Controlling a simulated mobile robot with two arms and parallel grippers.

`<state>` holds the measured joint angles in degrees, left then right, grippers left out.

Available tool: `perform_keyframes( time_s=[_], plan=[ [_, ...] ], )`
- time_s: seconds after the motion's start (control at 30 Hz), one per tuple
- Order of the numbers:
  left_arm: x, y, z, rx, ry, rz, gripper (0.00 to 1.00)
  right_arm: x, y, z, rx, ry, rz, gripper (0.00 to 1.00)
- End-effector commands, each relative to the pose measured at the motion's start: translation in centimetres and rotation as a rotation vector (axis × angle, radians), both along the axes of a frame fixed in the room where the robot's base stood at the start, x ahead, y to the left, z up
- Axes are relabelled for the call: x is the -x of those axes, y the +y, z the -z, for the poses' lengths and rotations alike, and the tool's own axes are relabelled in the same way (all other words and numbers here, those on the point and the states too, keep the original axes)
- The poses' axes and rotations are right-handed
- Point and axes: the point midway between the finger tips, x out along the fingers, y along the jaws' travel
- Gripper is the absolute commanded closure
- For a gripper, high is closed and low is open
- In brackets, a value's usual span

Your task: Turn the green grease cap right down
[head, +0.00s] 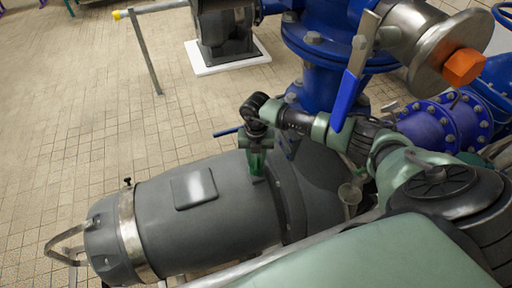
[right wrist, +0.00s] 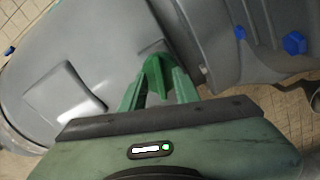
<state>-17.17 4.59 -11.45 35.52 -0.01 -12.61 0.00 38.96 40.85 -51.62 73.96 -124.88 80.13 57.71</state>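The green grease cap (right wrist: 156,76) sits on the grey motor housing near its flange; in the right wrist view it lies between my two green fingers. My right gripper (head: 257,163) reaches down onto the housing in the head view and mostly hides the cap there. In the right wrist view my right gripper (right wrist: 157,88) has a finger on each side of the cap, close against it, and looks shut on it. The cap's lower end and its thread are hidden. My left gripper is not in view.
The grey motor (head: 205,215) lies across the lower left with a raised plate on it. A valve lever with a blue grip (head: 346,100) hangs near my right arm. Blue pipes and flanges (head: 440,125) fill the right. Tiled floor (head: 80,110) is open at left.

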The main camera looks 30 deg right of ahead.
Motion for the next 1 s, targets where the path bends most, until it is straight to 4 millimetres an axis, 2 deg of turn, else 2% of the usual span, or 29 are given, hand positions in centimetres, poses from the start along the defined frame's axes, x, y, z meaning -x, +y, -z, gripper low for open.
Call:
perform_keyframes(
  time_s=[0.17, 0.4, 0.53, 0.7, 1.0],
  plan=[
    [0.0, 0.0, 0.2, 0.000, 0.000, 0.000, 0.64, -0.1, -0.1, -1.6, 0.000, -0.004, -0.001, 0.69],
    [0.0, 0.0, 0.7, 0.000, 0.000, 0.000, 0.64, -0.1, -0.1, -5.7, 0.001, -0.004, -0.001, 0.69],
    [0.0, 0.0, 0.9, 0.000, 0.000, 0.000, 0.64, -0.1, 0.0, -7.2, 0.001, -0.003, 0.000, 0.69],
    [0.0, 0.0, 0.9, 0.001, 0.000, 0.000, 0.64, 0.0, -0.1, -7.8, 0.000, 0.000, 0.001, 0.69],
    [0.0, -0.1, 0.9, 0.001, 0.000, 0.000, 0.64, 0.0, 0.0, -7.8, 0.000, 0.000, 0.001, 0.69]
  ],
)
